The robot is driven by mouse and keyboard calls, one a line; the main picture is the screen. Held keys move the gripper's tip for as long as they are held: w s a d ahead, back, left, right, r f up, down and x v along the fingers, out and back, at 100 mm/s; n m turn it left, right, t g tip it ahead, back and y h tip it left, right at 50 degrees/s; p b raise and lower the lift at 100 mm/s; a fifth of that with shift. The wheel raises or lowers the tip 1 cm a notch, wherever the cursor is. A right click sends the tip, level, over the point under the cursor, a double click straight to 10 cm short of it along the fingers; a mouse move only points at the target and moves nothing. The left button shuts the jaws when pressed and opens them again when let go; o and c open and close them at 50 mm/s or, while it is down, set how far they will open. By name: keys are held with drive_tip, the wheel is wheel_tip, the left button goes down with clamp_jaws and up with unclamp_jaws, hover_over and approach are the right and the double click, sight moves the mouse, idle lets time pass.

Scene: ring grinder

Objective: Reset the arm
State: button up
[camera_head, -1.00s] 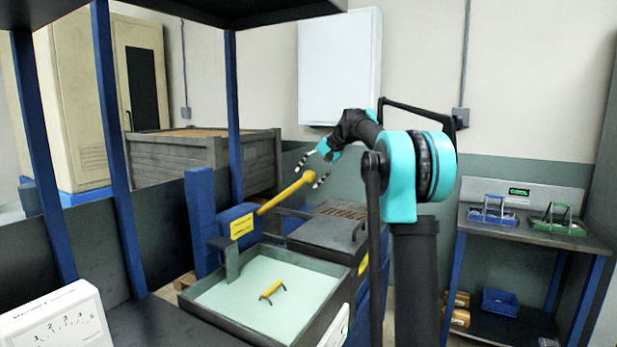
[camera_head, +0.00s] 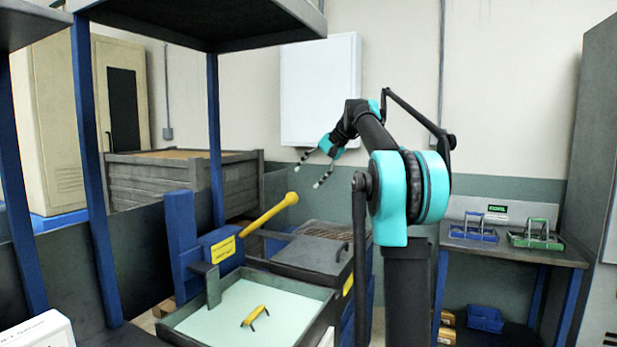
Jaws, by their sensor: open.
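My arm rises from the lower middle of the view, black with teal joints. My gripper (camera_head: 309,174) hangs at its left end, with its two thin fingers spread apart and nothing between them. It is in the air just above and to the right of the yellow lever's (camera_head: 271,212) upper end, apart from it. The lever is tilted, rising to the right from a blue machine (camera_head: 215,250) with a yellow label.
A tray with a pale green floor (camera_head: 220,318) and a small yellow handle (camera_head: 255,316) is in front. A dark box (camera_head: 308,258) stands behind it. At right, a bench (camera_head: 520,252) holds a blue rack (camera_head: 473,232) and a green rack (camera_head: 536,236). A dark shelf overhangs at upper left.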

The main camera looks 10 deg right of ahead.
drive_tip(key=s+d+f+n+h, duration=0.1)
drive_tip(key=s+f+n+h, duration=0.1)
drive_tip(key=s+f, duration=1.9)
drive_tip(key=s+d+f+n+h, duration=0.2)
drive_tip(key=s+f+n+h, duration=0.1)
drive_tip(key=s+f, duration=1.8)
wheel_tip(320, 180, down, 4)
drive_tip(key=shift+s+f+h, duration=0.2)
drive_tip(key=shift+s+h, duration=0.05)
drive_tip(key=shift+h, duration=0.55)
